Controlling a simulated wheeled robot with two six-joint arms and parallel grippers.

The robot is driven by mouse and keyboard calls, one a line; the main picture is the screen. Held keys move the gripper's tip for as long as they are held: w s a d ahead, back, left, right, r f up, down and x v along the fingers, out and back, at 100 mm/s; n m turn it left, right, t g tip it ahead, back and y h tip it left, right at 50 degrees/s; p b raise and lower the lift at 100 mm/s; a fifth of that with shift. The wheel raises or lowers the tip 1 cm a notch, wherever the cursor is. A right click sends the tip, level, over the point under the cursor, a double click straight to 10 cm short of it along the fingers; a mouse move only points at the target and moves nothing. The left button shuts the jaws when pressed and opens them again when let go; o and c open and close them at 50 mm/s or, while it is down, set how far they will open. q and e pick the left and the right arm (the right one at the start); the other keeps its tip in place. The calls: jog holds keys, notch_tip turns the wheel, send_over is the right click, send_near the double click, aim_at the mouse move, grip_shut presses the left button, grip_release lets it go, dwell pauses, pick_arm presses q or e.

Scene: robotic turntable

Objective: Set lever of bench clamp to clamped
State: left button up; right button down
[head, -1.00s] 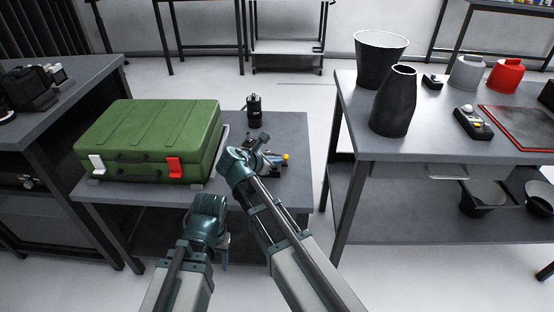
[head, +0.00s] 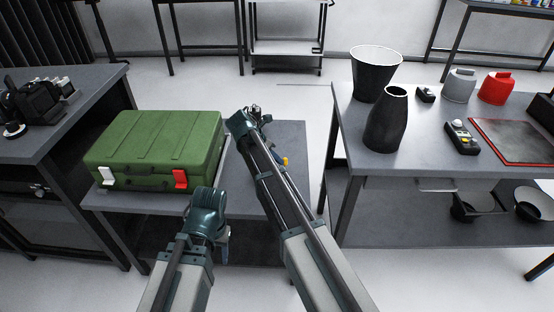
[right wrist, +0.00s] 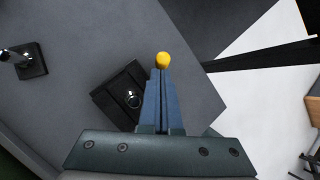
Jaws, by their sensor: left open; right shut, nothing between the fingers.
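The bench clamp is mostly hidden behind my right arm in the head view; only its yellow knob (head: 284,161) shows beside the arm. In the right wrist view its dark block (right wrist: 112,98) with a round metal part lies left of my fingers. The yellow lever knob (right wrist: 163,59) shows just beyond the fingertips; I cannot tell if they touch it. My right gripper (right wrist: 162,74) is shut with nothing between the fingers. My left gripper (head: 223,246) is open and empty, low in front of the small table, partly hidden by its wrist.
A green case (head: 155,145) stands on the left of the small grey table (head: 293,135). A dark post on a square base (right wrist: 30,62) stands left of the clamp. At right, another table (head: 350,148) holds black vessels (head: 386,122). A floor gap separates the tables.

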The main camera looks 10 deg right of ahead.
jog(key=shift+r, duration=0.1)
jog(key=shift+r+p, duration=0.75)
jog(key=shift+p, duration=0.1)
jog(key=shift+a, duration=0.1)
jog(key=s+a, duration=0.1)
jog(key=s+a+r+p, duration=0.1)
jog(key=a, duration=0.1)
jog(key=shift+a, duration=0.15)
jog(key=p+v, duration=0.8)
jog(key=v, duration=0.1)
jog(key=shift+a+r, duration=0.25)
jog(key=shift+r, duration=0.1)
jog(key=shift+s, duration=0.1)
